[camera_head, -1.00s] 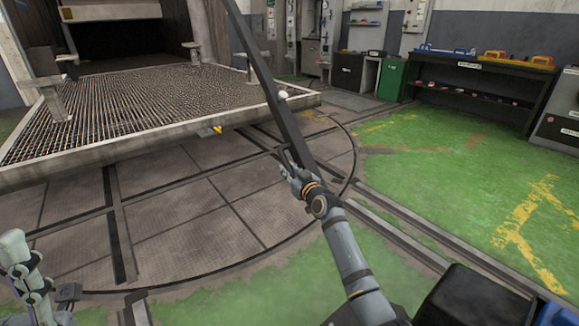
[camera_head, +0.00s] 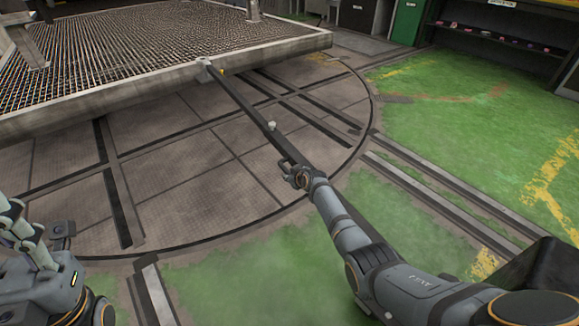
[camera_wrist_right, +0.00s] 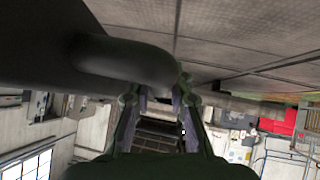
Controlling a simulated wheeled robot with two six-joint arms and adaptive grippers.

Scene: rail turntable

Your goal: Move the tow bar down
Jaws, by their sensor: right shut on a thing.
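The tow bar (camera_head: 242,103) is a long dark bar hinged at the front edge of the grated wagon platform (camera_head: 150,86). It slopes from there towards me and to the right, over the turntable, with a small pale knob (camera_head: 272,125) on it. My right gripper (camera_head: 288,168) is shut on the bar's near end. In the right wrist view, a thick dark rounded handle (camera_wrist_right: 125,60) of the bar crosses the gripper fingers (camera_wrist_right: 157,100). My left gripper (camera_head: 12,222) is at the lower left, away from the bar, partly cut off by the frame.
The round turntable (camera_head: 190,170) has dark rails and panel seams. Green floor (camera_head: 440,130) lies open to the right, with rails (camera_head: 430,200) running across it. A dark workbench (camera_head: 505,40) and a green cabinet (camera_head: 406,22) stand at the back.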

